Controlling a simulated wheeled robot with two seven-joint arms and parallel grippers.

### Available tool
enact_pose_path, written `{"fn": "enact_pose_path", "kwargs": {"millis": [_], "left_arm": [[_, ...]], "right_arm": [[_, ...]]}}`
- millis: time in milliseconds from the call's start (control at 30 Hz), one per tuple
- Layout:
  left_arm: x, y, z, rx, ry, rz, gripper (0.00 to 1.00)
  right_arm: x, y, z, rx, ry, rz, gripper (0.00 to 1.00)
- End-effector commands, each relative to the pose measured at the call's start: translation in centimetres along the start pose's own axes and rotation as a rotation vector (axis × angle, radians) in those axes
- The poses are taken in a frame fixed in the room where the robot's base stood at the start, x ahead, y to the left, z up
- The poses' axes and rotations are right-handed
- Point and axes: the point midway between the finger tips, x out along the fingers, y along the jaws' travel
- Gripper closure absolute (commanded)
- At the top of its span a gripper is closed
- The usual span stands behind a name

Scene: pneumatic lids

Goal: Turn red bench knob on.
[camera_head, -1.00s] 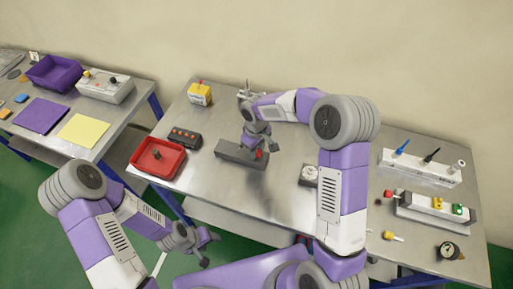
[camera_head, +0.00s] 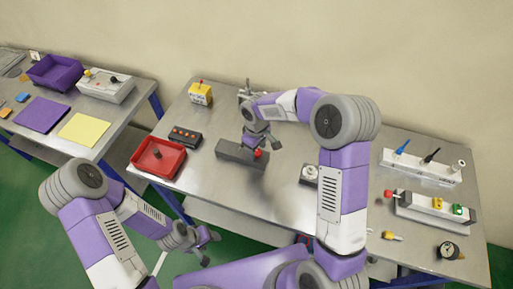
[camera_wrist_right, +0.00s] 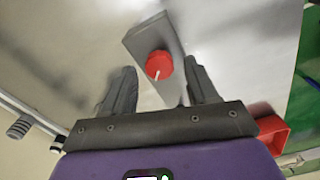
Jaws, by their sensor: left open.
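The red knob (camera_head: 257,153) sits on the front of a long grey block (camera_head: 236,151) on the steel bench. In the right wrist view the knob (camera_wrist_right: 159,65) is round and carries a white pointer line. My right gripper (camera_head: 268,144) is at the block's right end, close to the knob. In the wrist view its fingers (camera_wrist_right: 162,82) are spread on either side of the knob, with a gap visible to each side. I cannot tell how far the fingertips are from it in depth. My left gripper (camera_head: 208,246) is open and empty, in front of the bench.
A red tray (camera_head: 170,173) and a dark box with several red buttons (camera_head: 185,136) stand left of the block. A white dial device (camera_head: 309,174) is to its right, beside my right arm. White valve blocks (camera_head: 424,167) occupy the bench's right side.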

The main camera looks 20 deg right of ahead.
Motion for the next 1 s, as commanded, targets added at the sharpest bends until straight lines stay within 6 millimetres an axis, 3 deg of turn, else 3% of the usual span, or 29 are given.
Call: {"fn": "enact_pose_path", "kwargs": {"millis": [267,700,1000], "left_arm": [[0.0,0.0,0.0,0.000,0.000,0.000,0.42],[-0.4,0.2,0.0,0.000,0.000,0.000,0.42],[-0.5,0.2,0.0,0.000,0.000,0.000,0.42]], "right_arm": [[-0.1,0.0,0.1,0.002,-0.003,-0.001,0.42],[-6.5,0.0,0.0,0.001,0.000,0.000,0.42],[-7.6,0.0,0.0,0.000,-0.002,-0.001,0.42]]}}
